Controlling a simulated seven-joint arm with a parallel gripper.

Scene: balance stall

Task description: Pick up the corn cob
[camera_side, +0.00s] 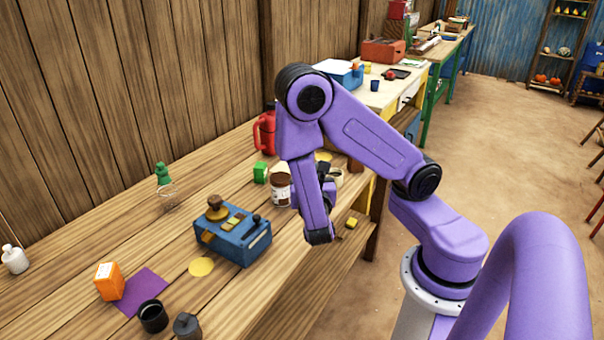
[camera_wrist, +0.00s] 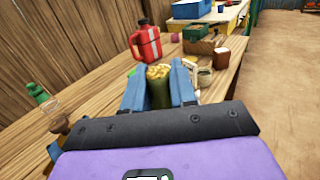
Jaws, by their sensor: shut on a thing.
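The corn cob (camera_wrist: 159,92) shows in the wrist view, with a yellow kernelled top and a green lower part. It stands between the two blue fingers of my gripper (camera_wrist: 158,74), which are shut on it from both sides. The cob's lower end is hidden behind my dark wrist edge. In the side view my arm hides the fingers, and I cannot make out the cob there. I cannot tell whether the cob touches the table.
A red jug (camera_side: 266,133), a green block (camera_side: 261,172) and a brown jar (camera_side: 280,188) stand near my arm. A blue box (camera_side: 235,236) with a knob, an orange carton (camera_side: 108,281) and a black cup (camera_side: 152,316) stand nearer the camera.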

